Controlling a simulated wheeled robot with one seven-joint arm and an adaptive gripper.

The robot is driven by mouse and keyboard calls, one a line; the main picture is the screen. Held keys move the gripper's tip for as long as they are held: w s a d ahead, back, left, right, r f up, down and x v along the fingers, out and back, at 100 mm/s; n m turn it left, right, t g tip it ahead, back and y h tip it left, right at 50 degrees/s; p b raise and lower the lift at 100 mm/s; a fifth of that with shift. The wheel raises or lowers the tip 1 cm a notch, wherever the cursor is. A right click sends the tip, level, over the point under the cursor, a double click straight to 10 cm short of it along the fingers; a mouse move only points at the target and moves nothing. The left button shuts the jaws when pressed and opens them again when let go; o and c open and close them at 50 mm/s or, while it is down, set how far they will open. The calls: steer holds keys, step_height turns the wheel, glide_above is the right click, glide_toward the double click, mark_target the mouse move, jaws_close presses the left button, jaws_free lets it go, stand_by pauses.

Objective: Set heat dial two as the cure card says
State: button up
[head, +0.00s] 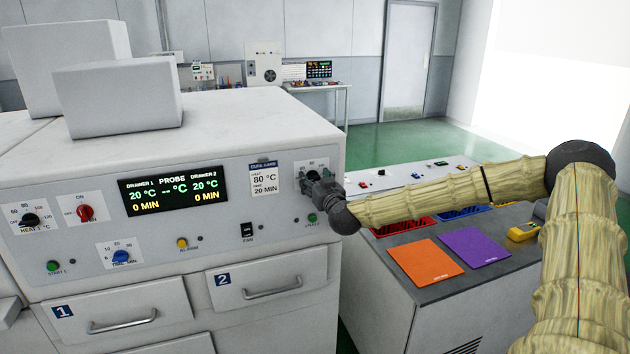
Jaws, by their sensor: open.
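The cure card (264,178) is fixed on the oven's front panel and reads heat 80 °C, time 20 min. Right of it is heat dial two's plate (310,165), with "80" visible at its top. My gripper (308,178) is at this dial, open, and covers the knob and most of the scale. I cannot tell the knob's setting or whether the jaws touch it.
Heat dial one (30,219), a red knob (86,212), a blue time knob (121,256) and a black fan switch (247,231) share the panel. Drawer two (268,284) is shut below. A side bench with orange (425,260) and purple (474,247) mats stands right, under my arm.

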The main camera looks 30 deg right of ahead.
steer(key=shift+c, duration=0.4)
steer(key=c, duration=0.9)
steer(key=shift+f+b, duration=0.1)
steer(key=shift+b, duration=0.25)
steer(key=m+b, duration=1.7)
steer(key=b, duration=0.1)
steer(key=shift+d+m, duration=0.1)
steer(key=shift+m, duration=0.2)
steer(key=shift+b, duration=0.3)
steer(key=shift+c, duration=0.2)
